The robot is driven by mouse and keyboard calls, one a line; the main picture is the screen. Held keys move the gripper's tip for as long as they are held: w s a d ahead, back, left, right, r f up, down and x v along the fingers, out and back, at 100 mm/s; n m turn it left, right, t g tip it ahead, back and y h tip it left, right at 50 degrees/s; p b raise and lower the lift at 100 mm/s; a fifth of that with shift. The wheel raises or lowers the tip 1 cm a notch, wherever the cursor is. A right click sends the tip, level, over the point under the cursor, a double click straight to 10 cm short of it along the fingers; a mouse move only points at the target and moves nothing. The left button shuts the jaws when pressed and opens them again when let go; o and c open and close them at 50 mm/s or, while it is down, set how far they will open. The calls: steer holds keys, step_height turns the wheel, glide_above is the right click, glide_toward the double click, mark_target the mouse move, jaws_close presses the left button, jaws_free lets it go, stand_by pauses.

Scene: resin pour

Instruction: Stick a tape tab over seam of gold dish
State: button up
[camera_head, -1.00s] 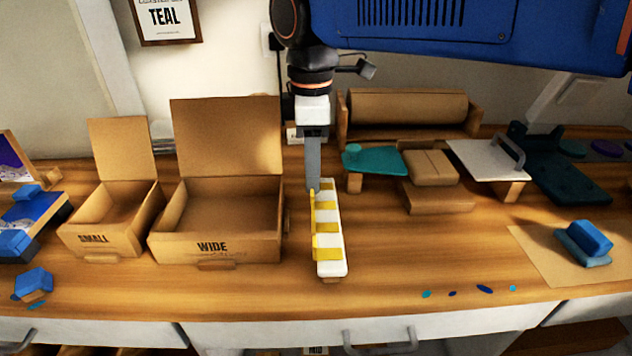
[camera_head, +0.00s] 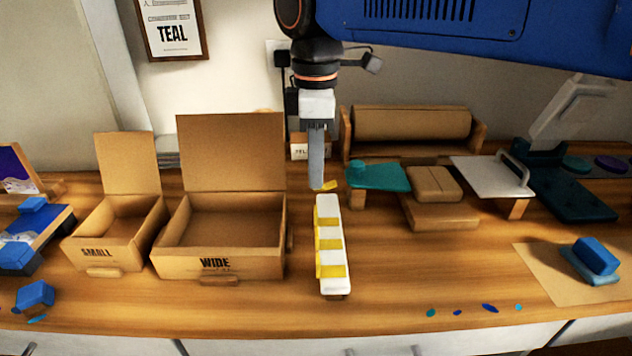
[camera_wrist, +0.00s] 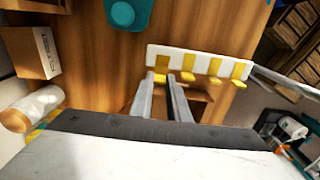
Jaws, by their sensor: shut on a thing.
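My gripper (camera_head: 319,185) points down above the far end of a white tab dispenser strip (camera_head: 329,256). In the wrist view, my fingers (camera_wrist: 163,75) are close together at one end of the strip (camera_wrist: 204,58), with yellow at the tips. I cannot make out a gold dish in either view.
Open cardboard boxes marked SMALL (camera_head: 112,254) and WIDE (camera_head: 222,264) stand left of the strip. A teal plate (camera_head: 379,177), cardboard blocks (camera_head: 434,184) and a white handled plate (camera_head: 487,174) are to the right. A paper roll (camera_head: 412,129) lies behind.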

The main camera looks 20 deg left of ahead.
step_height(320, 180, up, 6)
steer(key=shift+f, duration=0.2)
glide_toward(426, 179)
steer(key=shift+f, duration=2.15)
steer(key=shift+f, duration=0.65)
stand_by(0.9)
steer(key=o, duration=0.9)
steer(key=shift+c, duration=0.2)
step_height(426, 179, up, 8)
